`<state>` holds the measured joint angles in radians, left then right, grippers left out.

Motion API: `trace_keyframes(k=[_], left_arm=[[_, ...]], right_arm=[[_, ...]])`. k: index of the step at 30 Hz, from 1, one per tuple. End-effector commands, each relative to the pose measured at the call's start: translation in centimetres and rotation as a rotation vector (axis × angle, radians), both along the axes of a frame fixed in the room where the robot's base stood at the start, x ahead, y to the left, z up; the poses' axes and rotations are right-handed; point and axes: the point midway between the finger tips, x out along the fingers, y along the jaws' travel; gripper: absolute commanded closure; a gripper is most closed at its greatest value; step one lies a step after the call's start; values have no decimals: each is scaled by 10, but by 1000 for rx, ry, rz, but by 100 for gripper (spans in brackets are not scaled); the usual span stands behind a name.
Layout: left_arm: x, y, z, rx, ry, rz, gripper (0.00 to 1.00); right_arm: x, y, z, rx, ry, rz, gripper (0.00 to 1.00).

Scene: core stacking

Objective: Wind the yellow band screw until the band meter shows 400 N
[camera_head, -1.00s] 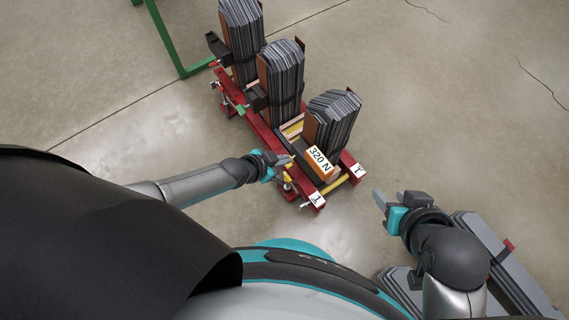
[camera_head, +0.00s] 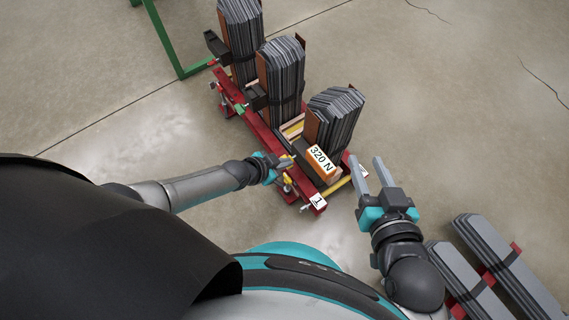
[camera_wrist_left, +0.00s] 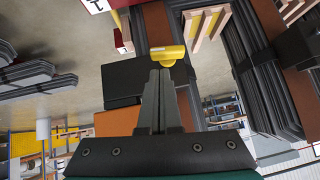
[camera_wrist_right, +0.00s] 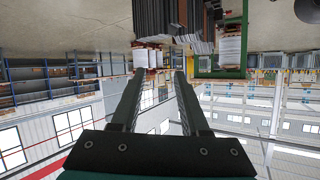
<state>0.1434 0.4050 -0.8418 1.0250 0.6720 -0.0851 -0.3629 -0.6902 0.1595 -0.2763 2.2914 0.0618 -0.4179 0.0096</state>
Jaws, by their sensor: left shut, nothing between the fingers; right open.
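The band meter (camera_head: 321,159) is an orange block with a white label reading 320 N, at the near end of the red frame (camera_head: 262,128). In the left wrist view a yellow screw head (camera_wrist_left: 167,54) sits right at the tips of my left gripper (camera_wrist_left: 160,68). The fingers are shut together with nothing between them; I cannot tell whether they touch the yellow piece. In the head view my left gripper (camera_head: 286,161) is at the frame's left side, beside the meter. My right gripper (camera_head: 369,166) is open and empty, its fingertips near the frame's right end.
Three upright stacks of dark sheets (camera_head: 332,120) stand along the frame. More strapped grey stacks (camera_head: 480,262) lie on the floor at lower right. A green metal stand (camera_head: 166,42) is at upper left.

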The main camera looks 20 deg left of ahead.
Motion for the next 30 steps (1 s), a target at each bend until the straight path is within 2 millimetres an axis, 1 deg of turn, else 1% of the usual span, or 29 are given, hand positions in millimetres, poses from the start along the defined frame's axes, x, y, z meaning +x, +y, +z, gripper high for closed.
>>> trace_keyframes(k=[3, 12, 30], left_arm=[[1, 1, -6, 1, -1, 1, 100], [1, 2, -12, 2, 0, 0, 100], [0, 1, -12, 4, -3, 1, 100]], right_arm=[[-1, 5, 1, 33, -52, 2, 55], [-3, 13, 10, 93, -145, 0, 55], [-3, 14, 11, 98, -152, 0, 55]])
